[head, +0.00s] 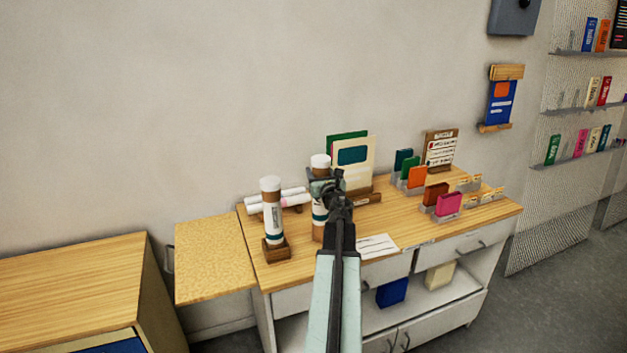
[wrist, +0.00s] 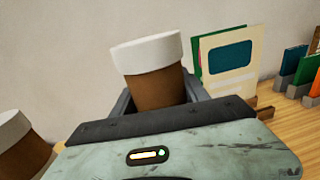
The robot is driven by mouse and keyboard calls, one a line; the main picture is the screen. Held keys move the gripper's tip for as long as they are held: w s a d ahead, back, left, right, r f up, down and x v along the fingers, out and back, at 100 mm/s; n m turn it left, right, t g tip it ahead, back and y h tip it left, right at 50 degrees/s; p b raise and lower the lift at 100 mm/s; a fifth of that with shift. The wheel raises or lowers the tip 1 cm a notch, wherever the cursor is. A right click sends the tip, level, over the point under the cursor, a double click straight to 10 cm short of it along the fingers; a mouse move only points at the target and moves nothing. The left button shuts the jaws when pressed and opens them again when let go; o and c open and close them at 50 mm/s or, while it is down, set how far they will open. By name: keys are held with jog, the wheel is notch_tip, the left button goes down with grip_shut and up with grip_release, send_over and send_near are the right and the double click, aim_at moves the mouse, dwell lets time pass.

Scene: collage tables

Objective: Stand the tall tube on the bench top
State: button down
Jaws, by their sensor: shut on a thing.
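My gripper (head: 326,184) is shut on a tall tube (head: 319,212), brown with a white cap and a pale label. The tube is upright or nearly so over the bench top (head: 352,224); whether its foot touches the bench I cannot tell. In the wrist view the held tube (wrist: 155,88) rises between the fingers of my gripper (wrist: 158,97), its lower part hidden. A second similar tube (head: 272,213) stands in a wooden base (head: 277,251) to the left, and its capped top (wrist: 20,145) shows at the lower left of the wrist view.
White rolls (head: 292,196) lie behind the tubes. Upright cards (head: 358,158) stand behind my gripper. Coloured blocks in small holders (head: 449,204) and a sign (head: 440,150) fill the right. A paper sheet (head: 377,246) lies near the front edge. A side leaf (head: 214,258) at left is bare.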

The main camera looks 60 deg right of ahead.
jog(key=shift+w+a, duration=0.25)
jog(key=shift+w, duration=0.35)
jog(key=shift+s+f, duration=0.15)
jog(key=shift+f, duration=0.05)
jog(key=c, duration=0.6)
grip_release()
jog(key=shift+r, duration=0.1)
